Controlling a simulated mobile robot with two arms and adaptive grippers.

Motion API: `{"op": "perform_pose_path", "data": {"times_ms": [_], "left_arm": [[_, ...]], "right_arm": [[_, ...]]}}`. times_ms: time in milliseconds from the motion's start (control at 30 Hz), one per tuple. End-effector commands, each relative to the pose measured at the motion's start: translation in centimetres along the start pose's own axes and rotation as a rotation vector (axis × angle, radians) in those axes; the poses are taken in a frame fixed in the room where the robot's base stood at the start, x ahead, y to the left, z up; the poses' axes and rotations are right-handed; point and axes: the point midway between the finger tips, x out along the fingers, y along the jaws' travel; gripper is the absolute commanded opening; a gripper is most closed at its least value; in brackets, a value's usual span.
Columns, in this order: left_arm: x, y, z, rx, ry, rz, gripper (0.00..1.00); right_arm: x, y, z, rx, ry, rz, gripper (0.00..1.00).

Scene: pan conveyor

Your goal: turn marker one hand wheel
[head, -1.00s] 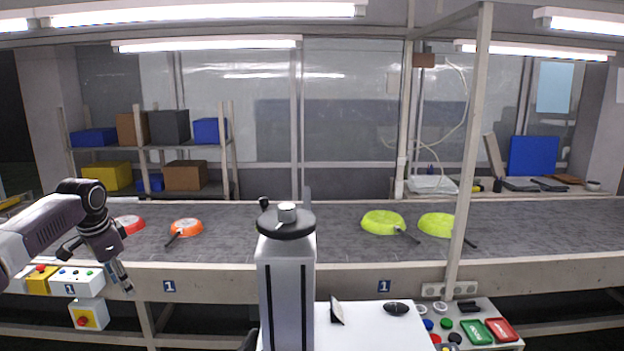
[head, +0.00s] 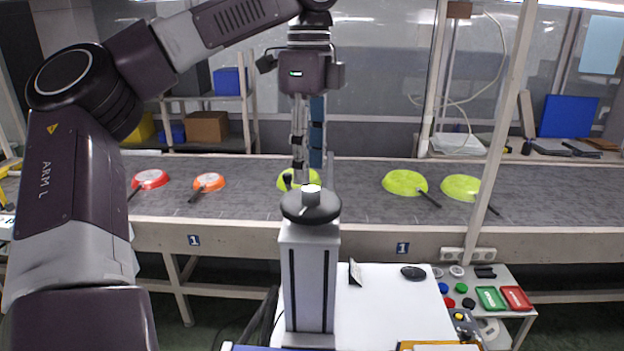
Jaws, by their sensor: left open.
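A black hand wheel (head: 311,207) with a grey hub and a small black handle knob sits flat on top of a grey slotted post (head: 309,270) in front of the conveyor. Two number 1 markers, one to the left (head: 194,240) and one to the right (head: 402,247), are on the conveyor's front edge on either side of the post. My left gripper (head: 306,172) points down above the wheel, fingers apart and empty. Its tips overlap the handle area in the picture; I cannot tell whether they touch. My right gripper is not in view.
The conveyor belt (head: 350,200) carries a red pan (head: 151,179), an orange pan (head: 209,181) and several green pans, one (head: 405,182) right of the wheel. A white table (head: 385,305) and a button panel (head: 505,285) stand at the right front.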

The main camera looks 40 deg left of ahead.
Motion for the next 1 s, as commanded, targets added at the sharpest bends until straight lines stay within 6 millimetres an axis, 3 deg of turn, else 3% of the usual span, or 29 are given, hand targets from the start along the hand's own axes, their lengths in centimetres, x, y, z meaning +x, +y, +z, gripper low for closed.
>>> {"op": "perform_pose_path", "data": {"times_ms": [300, 633, 1000], "left_arm": [[4.0, 0.0, 0.0, -0.002, 0.001, 0.0, 0.41], [4.5, -0.1, 0.0, -0.003, 0.001, -0.002, 0.41], [4.4, -0.1, 0.0, -0.003, 0.001, -0.003, 0.02]], "right_arm": [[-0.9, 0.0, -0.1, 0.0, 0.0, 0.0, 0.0], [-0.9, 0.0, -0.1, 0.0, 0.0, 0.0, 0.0], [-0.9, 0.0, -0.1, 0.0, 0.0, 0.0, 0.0]]}}
